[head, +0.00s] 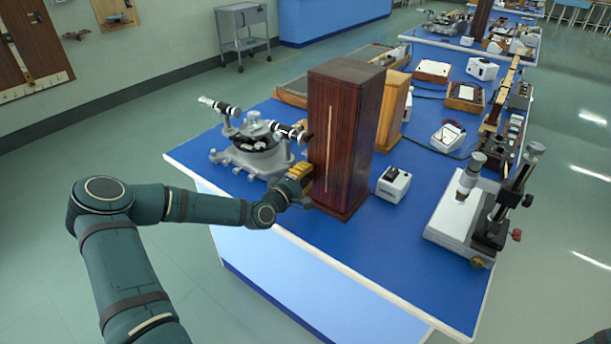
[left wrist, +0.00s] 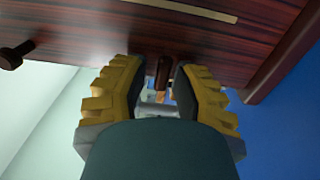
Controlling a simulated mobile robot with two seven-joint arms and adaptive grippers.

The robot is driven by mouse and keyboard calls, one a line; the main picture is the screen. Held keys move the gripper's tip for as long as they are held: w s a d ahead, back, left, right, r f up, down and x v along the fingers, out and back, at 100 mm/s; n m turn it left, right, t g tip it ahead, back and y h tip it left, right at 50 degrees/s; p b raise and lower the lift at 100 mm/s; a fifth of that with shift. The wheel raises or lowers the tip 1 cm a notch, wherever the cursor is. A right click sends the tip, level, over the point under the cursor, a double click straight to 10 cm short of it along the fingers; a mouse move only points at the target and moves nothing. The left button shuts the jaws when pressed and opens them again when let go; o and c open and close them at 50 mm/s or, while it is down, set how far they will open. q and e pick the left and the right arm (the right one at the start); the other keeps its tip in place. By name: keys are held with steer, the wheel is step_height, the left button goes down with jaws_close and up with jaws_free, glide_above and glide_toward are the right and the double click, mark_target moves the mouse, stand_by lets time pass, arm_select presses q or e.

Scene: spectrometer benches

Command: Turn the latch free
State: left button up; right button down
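A tall dark red-brown wooden box (head: 365,130) stands upright on the blue bench, with a pale vertical strip on its face. My left gripper (head: 303,180) is low at the box's left side. In the left wrist view the box (left wrist: 90,35) fills the top, and a small dark brown latch (left wrist: 162,72) lies between the yellow-padded fingers of the left gripper (left wrist: 160,85). The fingers stand apart on either side of it, with a gap on the left; contact on the right is unclear. The gripper hides the latch in the head view. My right gripper is out of sight.
A grey spectrometer (head: 258,150) stands close behind my left gripper. A dark round knob (left wrist: 14,54) sticks out from the box in the left wrist view. A white meter box (head: 393,185) and a microscope stand (head: 470,215) are to the right. The bench's front edge is clear.

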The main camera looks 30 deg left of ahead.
arm_select(q)
steer(key=shift+o, duration=0.5)
steer(key=shift+s, duration=0.25)
steer(key=s, duration=1.1)
steer(key=shift+s+a, duration=0.25)
steer(key=shift+a, duration=0.2)
